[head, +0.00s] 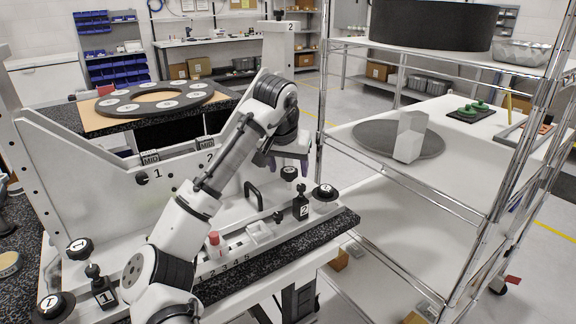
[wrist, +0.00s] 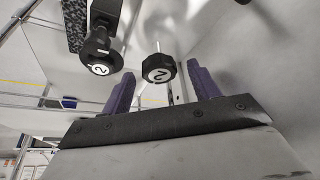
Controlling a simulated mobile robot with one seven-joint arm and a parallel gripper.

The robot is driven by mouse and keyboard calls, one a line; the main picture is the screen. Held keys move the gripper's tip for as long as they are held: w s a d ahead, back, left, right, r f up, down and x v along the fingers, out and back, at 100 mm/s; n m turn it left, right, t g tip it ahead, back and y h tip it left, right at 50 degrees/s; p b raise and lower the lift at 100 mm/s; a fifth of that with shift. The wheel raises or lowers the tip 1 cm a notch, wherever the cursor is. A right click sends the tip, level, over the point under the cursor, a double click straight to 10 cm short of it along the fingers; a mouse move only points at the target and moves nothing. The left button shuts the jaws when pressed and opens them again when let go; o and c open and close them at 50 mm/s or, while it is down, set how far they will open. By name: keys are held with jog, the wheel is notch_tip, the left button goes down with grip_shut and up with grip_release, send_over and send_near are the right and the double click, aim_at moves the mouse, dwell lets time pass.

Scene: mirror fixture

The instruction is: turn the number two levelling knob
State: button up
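A black knob (head: 288,174) with a white label stands at the right end of the fixture, on a thin stem. In the wrist view this knob (wrist: 159,68) shows a 2 and lies in the gap between my fingertips. A second, wider black knob marked 2 (head: 324,192) sits to its right; in the wrist view a knob marked 2 (wrist: 100,60) lies outside my left-hand finger. Which is the levelling knob is not labelled. My gripper (head: 284,163) is open, its purple fingers (wrist: 162,74) apart; contact with the knob is not visible.
A black block marked 2 (head: 301,208) stands close by. A black handle (head: 253,191) and a red-capped part (head: 214,243) are on the fixture to the left. A wire shelf (head: 400,265) stands close on the right. Similar knobs marked 1 (head: 80,248) are at the left end.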

jog(key=b+v, duration=0.1)
jog(key=v, duration=1.2)
jog(key=shift+r, duration=0.4)
jog(key=shift+s, duration=0.15)
